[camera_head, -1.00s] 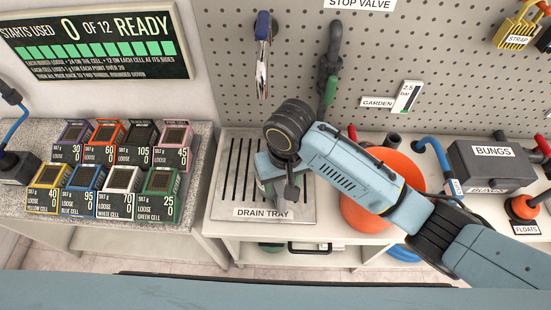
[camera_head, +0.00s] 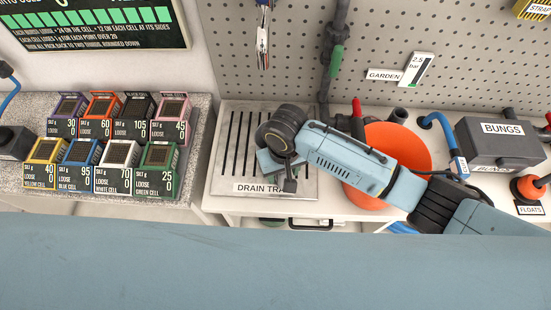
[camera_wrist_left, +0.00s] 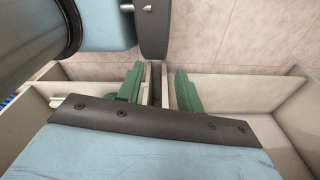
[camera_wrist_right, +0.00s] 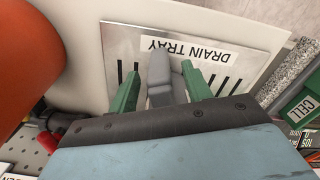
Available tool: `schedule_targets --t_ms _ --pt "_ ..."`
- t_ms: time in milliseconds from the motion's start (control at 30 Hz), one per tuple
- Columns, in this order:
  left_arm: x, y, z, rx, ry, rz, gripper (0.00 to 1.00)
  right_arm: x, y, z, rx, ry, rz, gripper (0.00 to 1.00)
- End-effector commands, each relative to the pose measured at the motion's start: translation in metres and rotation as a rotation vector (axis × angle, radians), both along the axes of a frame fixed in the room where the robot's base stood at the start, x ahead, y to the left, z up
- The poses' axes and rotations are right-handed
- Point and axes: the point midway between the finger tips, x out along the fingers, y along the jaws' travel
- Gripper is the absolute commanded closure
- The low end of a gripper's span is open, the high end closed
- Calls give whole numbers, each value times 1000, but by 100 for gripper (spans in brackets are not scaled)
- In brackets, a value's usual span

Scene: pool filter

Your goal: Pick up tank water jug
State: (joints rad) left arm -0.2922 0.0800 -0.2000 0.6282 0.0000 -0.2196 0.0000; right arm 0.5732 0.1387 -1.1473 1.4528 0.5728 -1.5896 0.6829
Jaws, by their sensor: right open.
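No jug that I can make out for certain shows in any view. In the head view my right gripper hangs over the drain tray (camera_head: 222,172), its fingers hidden under the wrist. In the right wrist view its two green fingers (camera_wrist_right: 160,88) stand apart, pointing at the tray (camera_wrist_right: 118,42). A grey angular piece (camera_wrist_right: 160,72) shows between them; I cannot tell what it is or whether they touch it. My left gripper (camera_wrist_left: 158,90) is outside the head view. Its green fingers are apart, with pale panels and floor behind them and nothing clearly held.
An orange round vessel (camera_head: 408,150) stands right of the tray, partly behind my right arm. Small cell boxes (camera_head: 117,154) fill the left counter. A dark bungs box (camera_head: 500,142) is at right. The pegboard (camera_head: 285,60) rises behind, with tools and valves.

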Motion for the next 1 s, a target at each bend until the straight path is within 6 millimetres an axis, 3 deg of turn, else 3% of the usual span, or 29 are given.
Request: schedule_targets --t_ms 133,367,767,1000 --pt "-1 0 -4 0 2 0 64 0 0 -15 -1 0 -1 51" --pt "-9 1 -4 2 14 0 64 0 0 -16 0 -1 0 51" --pt "-11 1 -4 2 18 0 64 0 0 -16 0 -1 0 100" --pt "-11 1 -4 2 18 0 64 0 0 -15 2 -1 0 100"
